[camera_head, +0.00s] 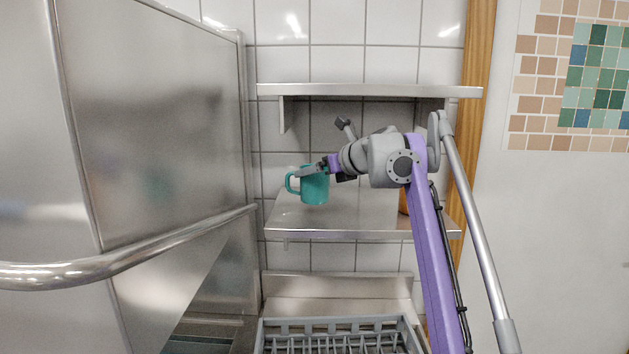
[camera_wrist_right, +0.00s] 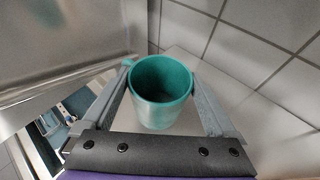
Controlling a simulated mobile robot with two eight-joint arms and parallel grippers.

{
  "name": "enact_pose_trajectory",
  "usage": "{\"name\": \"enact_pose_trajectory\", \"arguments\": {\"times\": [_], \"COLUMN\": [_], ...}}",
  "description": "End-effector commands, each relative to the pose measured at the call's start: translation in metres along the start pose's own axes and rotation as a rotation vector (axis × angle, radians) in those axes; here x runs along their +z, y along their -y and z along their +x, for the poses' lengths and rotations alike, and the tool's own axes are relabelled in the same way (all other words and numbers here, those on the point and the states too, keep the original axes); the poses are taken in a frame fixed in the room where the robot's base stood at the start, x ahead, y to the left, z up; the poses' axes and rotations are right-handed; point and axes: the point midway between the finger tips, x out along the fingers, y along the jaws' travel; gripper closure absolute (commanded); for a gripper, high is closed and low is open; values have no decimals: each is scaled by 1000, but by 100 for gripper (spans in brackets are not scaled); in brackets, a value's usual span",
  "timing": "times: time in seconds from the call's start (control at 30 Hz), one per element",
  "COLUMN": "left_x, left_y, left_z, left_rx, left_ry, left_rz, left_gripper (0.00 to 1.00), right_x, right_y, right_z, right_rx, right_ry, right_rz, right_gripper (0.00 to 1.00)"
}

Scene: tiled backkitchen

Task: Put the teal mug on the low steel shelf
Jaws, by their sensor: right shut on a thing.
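The teal mug (camera_head: 315,188) is upright, its handle to the left in the head view. My right gripper (camera_head: 322,167) is shut on it at the rim side, and the arm comes in from the right. In the right wrist view the mug (camera_wrist_right: 158,112) sits between the two fingers, its open top showing empty. The low steel shelf (camera_head: 350,223) is beneath the mug, under the higher shelf. The mug overlaps the left part of the low shelf; I cannot tell whether its base touches it. My left gripper is not in view.
A higher steel shelf (camera_head: 370,91) hangs above. An orange-brown thing (camera_head: 403,201) stands on the low shelf's right, mostly hidden by my arm. A large steel machine (camera_head: 150,130) with a bar handle (camera_head: 130,258) closes off the left. A grey rack (camera_head: 340,325) is below.

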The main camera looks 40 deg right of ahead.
Motion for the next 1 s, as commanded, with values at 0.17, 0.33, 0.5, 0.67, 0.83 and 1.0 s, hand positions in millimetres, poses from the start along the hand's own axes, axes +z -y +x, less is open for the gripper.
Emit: {"name": "enact_pose_trajectory", "arguments": {"times": [0.17,0.33,0.5,0.67,0.83,1.0], "left_x": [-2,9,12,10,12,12], "left_y": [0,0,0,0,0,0], "left_z": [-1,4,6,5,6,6], "left_rx": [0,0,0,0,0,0], "left_ry": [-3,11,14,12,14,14], "left_rz": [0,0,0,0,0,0], "left_gripper": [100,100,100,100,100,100], "right_x": [1,-24,-31,-29,-32,-32], "right_y": [0,1,1,1,1,1], "right_z": [11,21,24,23,24,24], "right_rx": [0,-1,-1,-1,0,0], "right_ry": [1,-3,-1,1,0,0], "right_rz": [0,1,1,1,0,0], "right_gripper": [80,80,80,80,3,0]}}
